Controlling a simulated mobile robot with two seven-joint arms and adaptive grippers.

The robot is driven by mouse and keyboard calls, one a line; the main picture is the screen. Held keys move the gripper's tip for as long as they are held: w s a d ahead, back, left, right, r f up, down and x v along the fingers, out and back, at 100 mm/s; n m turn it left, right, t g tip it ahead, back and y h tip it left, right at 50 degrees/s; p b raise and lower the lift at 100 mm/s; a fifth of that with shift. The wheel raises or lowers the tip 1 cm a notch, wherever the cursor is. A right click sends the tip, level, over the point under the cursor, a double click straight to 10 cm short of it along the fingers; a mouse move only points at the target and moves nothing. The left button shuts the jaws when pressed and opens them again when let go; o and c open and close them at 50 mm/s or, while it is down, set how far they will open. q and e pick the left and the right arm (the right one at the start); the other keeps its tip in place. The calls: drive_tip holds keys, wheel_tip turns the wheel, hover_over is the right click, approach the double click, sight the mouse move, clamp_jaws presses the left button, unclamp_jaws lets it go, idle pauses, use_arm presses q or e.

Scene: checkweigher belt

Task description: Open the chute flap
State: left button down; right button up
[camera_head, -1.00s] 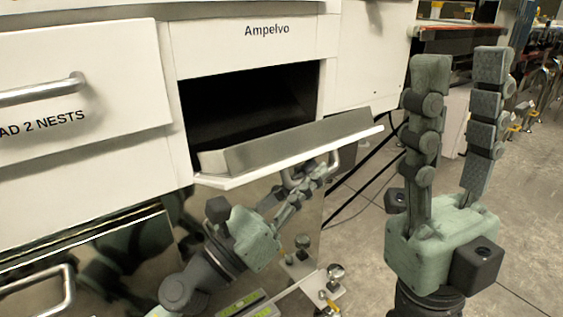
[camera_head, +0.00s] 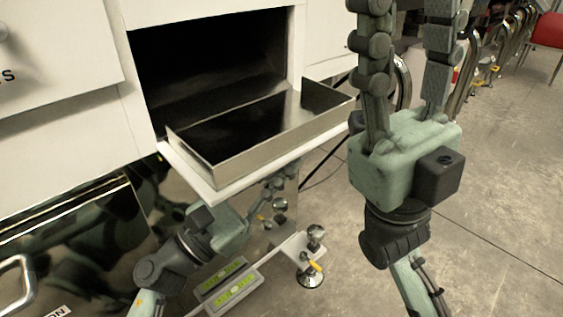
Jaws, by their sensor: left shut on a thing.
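The chute flap (camera_head: 225,189) is a white panel with a grey metal tray-like wall behind it. It hangs tilted outward from the dark opening in the white cabinet, and I see down into its metal inside. My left gripper (camera_head: 278,186) is below the flap's outer edge, shut on the flap's handle; the flap hides most of the handle and part of the fingers. My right gripper (camera_head: 407,22) stands upright at the right, apart from the flap, its two fingers spread and empty; the fingertips are cut off by the top edge.
A white drawer front (camera_head: 58,60) is at the upper left. Concrete floor is open at the lower right; a red chair (camera_head: 546,30) stands far off.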

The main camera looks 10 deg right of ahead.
use_arm(q)
drive_tip(key=c, duration=1.8)
unclamp_jaws()
drive_tip(key=shift+c, duration=0.2)
drive_tip(key=shift+s+a, duration=0.1)
drive_tip(key=v, duration=1.2)
drive_tip(key=shift+r, duration=0.1)
